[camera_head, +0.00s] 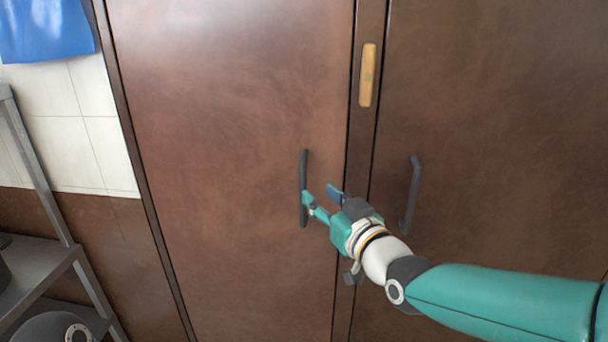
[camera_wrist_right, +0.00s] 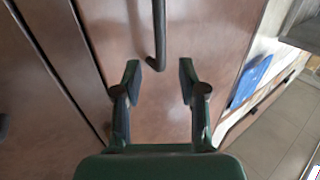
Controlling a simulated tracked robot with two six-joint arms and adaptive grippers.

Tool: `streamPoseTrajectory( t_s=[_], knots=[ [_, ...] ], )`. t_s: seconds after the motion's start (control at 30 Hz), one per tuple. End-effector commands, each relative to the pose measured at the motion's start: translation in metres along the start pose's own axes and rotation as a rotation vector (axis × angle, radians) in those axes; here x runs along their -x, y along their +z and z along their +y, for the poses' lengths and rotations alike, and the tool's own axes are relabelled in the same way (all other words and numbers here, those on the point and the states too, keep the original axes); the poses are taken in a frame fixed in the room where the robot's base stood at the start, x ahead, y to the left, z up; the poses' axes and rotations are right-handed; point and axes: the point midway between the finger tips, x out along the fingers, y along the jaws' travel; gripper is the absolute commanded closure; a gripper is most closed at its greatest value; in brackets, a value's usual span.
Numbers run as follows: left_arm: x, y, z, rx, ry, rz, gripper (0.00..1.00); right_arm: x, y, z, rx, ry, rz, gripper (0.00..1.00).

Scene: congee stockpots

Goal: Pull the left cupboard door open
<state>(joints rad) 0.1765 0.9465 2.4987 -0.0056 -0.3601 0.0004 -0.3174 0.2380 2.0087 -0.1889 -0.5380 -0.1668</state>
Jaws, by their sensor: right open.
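The left cupboard door (camera_head: 220,100) is a brown panel that looks shut, flush with the frame. Its dark vertical bar handle (camera_head: 304,180) is near the door's right edge. My right gripper (camera_head: 322,192) is open at the handle's lower half, one finger overlapping the handle in the head view. In the right wrist view the handle (camera_wrist_right: 159,35) ends between the two spread fingers of the gripper (camera_wrist_right: 167,80), nearer one finger. I cannot tell whether they touch. My left gripper is not in view.
The right cupboard door (camera_head: 490,130) with its own dark handle (camera_head: 412,195) is beside it and looks shut. A tan plate (camera_head: 368,75) is on the post between the doors. A grey metal shelf (camera_head: 40,265) stands at the lower left. A blue item (camera_head: 45,30) hangs at the upper left.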

Motion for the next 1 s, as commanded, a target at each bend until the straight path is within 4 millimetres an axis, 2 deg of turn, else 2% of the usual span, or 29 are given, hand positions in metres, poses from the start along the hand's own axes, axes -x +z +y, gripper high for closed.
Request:
streamPoseTrajectory(
  t_s=[0.03, 0.2, 0.4, 0.57, 0.83, 1.0],
  knots=[
    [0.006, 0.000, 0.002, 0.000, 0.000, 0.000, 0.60, -0.013, -0.002, -0.001, 0.000, -0.001, -0.002, 0.59],
    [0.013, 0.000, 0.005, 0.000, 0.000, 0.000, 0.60, -0.046, -0.002, -0.001, -0.001, -0.001, -0.002, 0.59],
    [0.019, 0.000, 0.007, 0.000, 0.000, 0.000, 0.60, -0.072, -0.001, 0.000, -0.001, -0.001, -0.002, 0.59],
    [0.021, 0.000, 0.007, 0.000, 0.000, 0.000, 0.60, -0.080, 0.000, 0.000, -0.001, -0.001, -0.001, 0.59],
    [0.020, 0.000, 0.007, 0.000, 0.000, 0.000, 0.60, -0.081, 0.000, 0.000, -0.001, 0.000, -0.001, 0.59],
    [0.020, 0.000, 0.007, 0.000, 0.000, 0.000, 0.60, -0.080, 0.000, 0.000, -0.001, -0.001, -0.001, 0.87]
  ],
)
